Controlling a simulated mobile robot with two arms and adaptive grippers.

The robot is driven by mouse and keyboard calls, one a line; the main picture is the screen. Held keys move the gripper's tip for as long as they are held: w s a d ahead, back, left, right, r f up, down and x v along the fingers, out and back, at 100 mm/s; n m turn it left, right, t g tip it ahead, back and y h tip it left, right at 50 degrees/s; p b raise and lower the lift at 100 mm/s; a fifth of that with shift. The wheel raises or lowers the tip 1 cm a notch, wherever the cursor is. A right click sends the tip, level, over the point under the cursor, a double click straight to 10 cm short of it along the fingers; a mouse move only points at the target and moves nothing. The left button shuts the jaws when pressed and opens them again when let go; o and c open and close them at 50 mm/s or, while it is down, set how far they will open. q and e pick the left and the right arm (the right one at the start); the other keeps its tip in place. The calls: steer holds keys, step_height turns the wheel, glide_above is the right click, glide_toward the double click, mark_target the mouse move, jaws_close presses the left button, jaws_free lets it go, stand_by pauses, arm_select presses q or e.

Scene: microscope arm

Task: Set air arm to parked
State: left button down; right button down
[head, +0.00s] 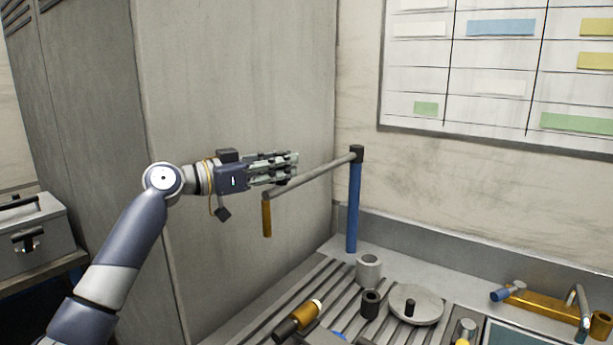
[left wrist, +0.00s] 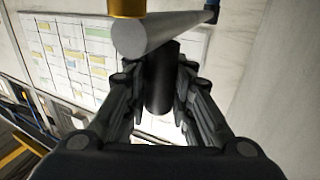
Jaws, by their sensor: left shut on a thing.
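The air arm is a grey bar (head: 315,178) that runs left from the black top of a blue upright post (head: 353,205). An orange nozzle-like piece (head: 266,217) hangs from its left end. My left gripper (head: 290,168) is level, just above the bar near that end. In the left wrist view the bar (left wrist: 165,27) crosses the top, with the orange piece (left wrist: 127,8) at its near end. A dark cylindrical grip (left wrist: 158,88) joins the bar and sits between my fingers, which are shut on it. In the head view the fingers hide this grip. My right gripper is not in view.
A tall grey cabinet (head: 235,120) stands behind my left gripper. A wall chart (head: 500,85) hangs at the right.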

arm_select(q)
steer(key=shift+w+a, duration=0.2)
steer(key=shift+a, duration=0.2)
steer(key=shift+s+d+r+t, duration=0.1)
steer(key=shift+d+r+t, duration=0.1)
steer(key=shift+t, duration=0.1)
steer(key=c, duration=1.6)
jaws_free()
steer(key=shift+c, duration=0.2)
steer(key=shift+o, duration=1.4)
steer(key=shift+a+f, duration=0.1)
steer(key=shift+a, duration=0.15)
steer(key=shift+a+f, duration=0.1)
steer(key=shift+a, duration=0.1)
steer(key=shift+d, duration=0.15)
